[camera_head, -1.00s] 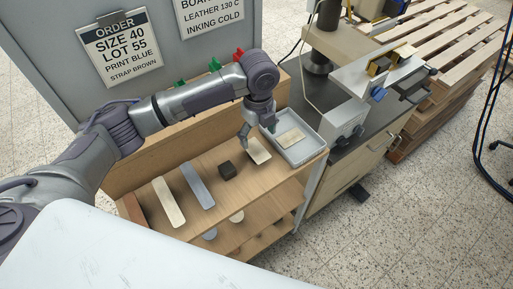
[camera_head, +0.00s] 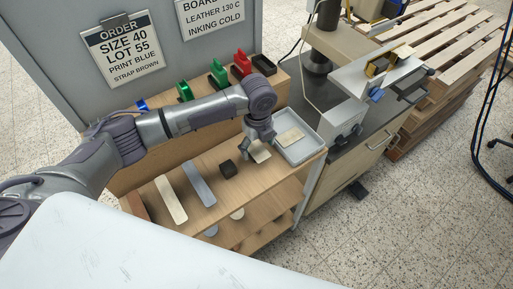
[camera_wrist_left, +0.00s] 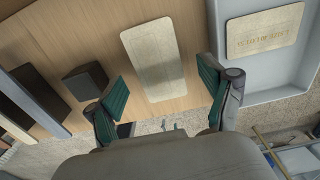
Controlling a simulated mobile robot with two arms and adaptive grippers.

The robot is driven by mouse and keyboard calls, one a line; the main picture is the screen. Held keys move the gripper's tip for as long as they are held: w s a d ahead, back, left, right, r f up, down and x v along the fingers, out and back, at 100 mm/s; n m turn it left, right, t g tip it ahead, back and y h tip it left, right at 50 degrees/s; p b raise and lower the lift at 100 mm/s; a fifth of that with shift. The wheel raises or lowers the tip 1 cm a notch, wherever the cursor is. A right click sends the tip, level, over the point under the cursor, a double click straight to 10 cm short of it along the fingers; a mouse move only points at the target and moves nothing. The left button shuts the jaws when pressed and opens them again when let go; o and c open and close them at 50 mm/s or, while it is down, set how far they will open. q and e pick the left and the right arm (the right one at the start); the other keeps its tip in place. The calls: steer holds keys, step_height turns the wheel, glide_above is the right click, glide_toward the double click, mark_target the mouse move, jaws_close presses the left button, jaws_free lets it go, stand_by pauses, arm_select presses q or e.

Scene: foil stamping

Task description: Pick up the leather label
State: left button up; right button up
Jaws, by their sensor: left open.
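A plain cream leather label (camera_head: 262,155) lies flat on the wooden shelf top (camera_head: 225,200), beside the grey tray; my gripper partly covers it in the head view. In the left wrist view the whole label (camera_wrist_left: 153,58) shows as a rounded rectangle. My left gripper (camera_head: 257,146) is above it, pointing down. Its green-padded fingers (camera_wrist_left: 160,82) are spread either side of the label's near end, with nothing held. A similar label with lettering (camera_wrist_left: 264,31) lies in the grey tray (camera_wrist_left: 275,82). My right gripper is not in view.
A dark block (camera_head: 227,169), a blue-grey strip (camera_head: 199,185) and a cream strip (camera_head: 171,199) lie left of the label. Green (camera_head: 218,72) and red (camera_head: 241,63) holders stand on the back ledge. The press (camera_head: 338,105) stands to the right.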

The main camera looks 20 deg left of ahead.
arm_select(q)
steer(key=shift+f, duration=0.1)
stand_by(0.3)
steer(key=c, duration=0.8)
steer(key=shift+c, duration=0.2)
